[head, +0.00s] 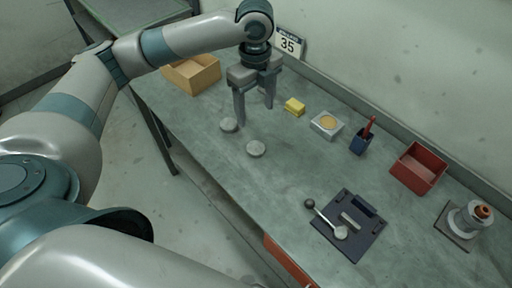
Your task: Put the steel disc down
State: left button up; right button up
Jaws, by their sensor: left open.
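Two round grey discs lie flat on the grey workbench (215,155), apart from each other. One grey disc (228,125) is near my left gripper's nearer fingertip, slightly left of it in the picture. The other grey disc (256,149) lies nearer the bench's front edge. Both look alike, so I cannot tell by look which is the steel one. My left gripper (255,113) points down over the bench with its fingers wide apart and nothing between them. Whether its fingertips touch the bench is unclear. My right gripper is out of view.
A tan open box (192,72) stands behind left. A yellow block (294,107), a white tray (318,131), a blue holder (359,146), a red bin (419,167) and a valve assembly (468,220) line the back. A dark mat (372,226) with parts lies front right. The bench middle is clear.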

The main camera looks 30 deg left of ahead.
pick_arm(q)
jog(key=p, duration=0.3)
send_over(256, 148)
jog(key=f, duration=0.8)
jog(key=shift+a+f, duration=0.2)
jog(key=shift+f, duration=0.1)
jog(key=shift+w+f, duration=0.1)
jog(key=shift+f, duration=0.65)
jog(key=shift+f+p, duration=0.55)
jog(key=shift+p, duration=0.05)
notch_tip(256, 148, down, 3)
jog(key=shift+d+p, duration=0.1)
jog(key=shift+p, duration=0.7)
jog(key=shift+f, duration=0.55)
